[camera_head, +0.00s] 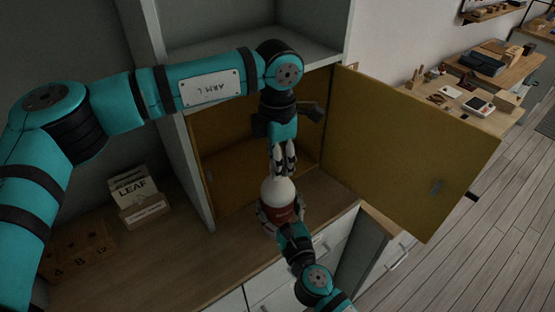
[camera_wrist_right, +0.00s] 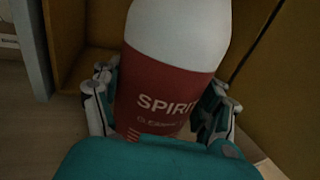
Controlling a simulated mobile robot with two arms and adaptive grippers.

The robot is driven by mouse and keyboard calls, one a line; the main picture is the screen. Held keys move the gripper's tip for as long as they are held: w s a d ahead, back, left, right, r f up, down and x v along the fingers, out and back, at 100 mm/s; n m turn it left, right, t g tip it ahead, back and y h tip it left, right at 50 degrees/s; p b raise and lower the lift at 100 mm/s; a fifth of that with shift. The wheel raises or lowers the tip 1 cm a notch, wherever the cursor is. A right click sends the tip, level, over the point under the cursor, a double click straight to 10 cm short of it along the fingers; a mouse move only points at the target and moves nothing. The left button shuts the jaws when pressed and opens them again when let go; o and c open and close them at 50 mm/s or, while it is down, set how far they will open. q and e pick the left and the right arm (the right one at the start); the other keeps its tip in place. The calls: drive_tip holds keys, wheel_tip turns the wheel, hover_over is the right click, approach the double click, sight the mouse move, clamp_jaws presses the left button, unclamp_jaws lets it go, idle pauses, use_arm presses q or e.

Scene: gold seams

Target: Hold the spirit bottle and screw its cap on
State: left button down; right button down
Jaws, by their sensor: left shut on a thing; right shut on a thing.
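The spirit bottle (camera_head: 279,190) is white with a red label and stands upright over the wooden counter, in front of an open cupboard. In the right wrist view the bottle (camera_wrist_right: 165,85) fills the middle, its label reading "SPIRIT". My right gripper (camera_head: 281,217) is shut around the bottle's body from the front, a finger on each side in the right wrist view (camera_wrist_right: 160,112). My left gripper (camera_head: 285,172) points down right above the bottle's top and is shut. The cap is hidden between its fingertips, so I cannot tell how it sits on the neck.
The cupboard's yellow door (camera_head: 410,150) stands open to the right of my left gripper. A box of cards marked "LEAF" (camera_head: 138,198) and a wooden drawer block (camera_head: 78,250) stand on the counter (camera_head: 185,255) at left. A workbench (camera_head: 490,85) with tools is far right.

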use_arm(q)
drive_tip(key=m, duration=1.5)
drive_tip(key=c, duration=0.9)
unclamp_jaws()
drive_tip(key=shift+o, duration=0.2)
use_arm(e)
drive_tip(key=shift+f, duration=0.15)
use_arm(q)
wheel_tip(320, 180, up, 12)
use_arm(e)
unclamp_jaws()
